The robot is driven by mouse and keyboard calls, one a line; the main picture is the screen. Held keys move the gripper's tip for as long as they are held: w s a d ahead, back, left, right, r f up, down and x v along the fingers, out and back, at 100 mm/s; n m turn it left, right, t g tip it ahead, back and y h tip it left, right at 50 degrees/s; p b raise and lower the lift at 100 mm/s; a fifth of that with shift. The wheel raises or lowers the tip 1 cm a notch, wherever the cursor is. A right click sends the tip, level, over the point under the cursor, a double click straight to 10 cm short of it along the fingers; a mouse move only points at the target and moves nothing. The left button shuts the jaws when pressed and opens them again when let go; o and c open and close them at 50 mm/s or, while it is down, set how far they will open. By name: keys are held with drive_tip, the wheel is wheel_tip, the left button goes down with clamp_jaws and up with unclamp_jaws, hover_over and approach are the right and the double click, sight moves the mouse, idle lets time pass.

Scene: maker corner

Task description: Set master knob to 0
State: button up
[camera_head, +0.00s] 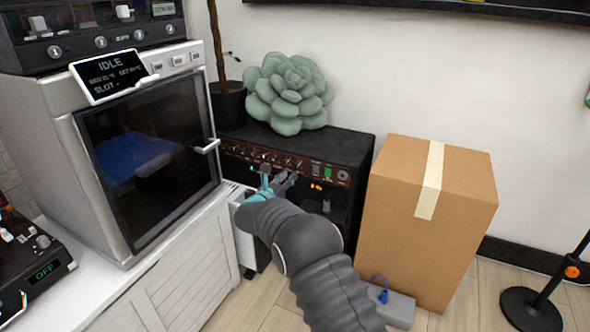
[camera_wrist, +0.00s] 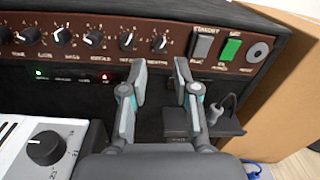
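The master knob (camera_wrist: 159,42) is a small black knob with a white pointer mark, on the brown panel of the black amplifier (camera_head: 348,146). It is the rightmost of the row of knobs in the wrist view, and its exact setting is too small to read. My gripper (camera_wrist: 161,75) is open and empty in front of the panel. Its fingers stand apart, one to each side below the master knob, and appear not to touch it. In the head view my gripper (camera_head: 279,182) is in front of the panel, and the master knob cannot be made out clearly.
The treble knob (camera_wrist: 127,41) is just left. A grey switch (camera_wrist: 203,44) and a lit green switch (camera_wrist: 231,48) are right. A large black knob (camera_wrist: 46,148) is on a white device. A cardboard box (camera_head: 425,225) stands right of the amplifier.

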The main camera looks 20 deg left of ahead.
sight(297, 167)
drive_tip(key=w, duration=0.5)
drive_tip(key=shift+w+d, duration=0.3)
clamp_jaws()
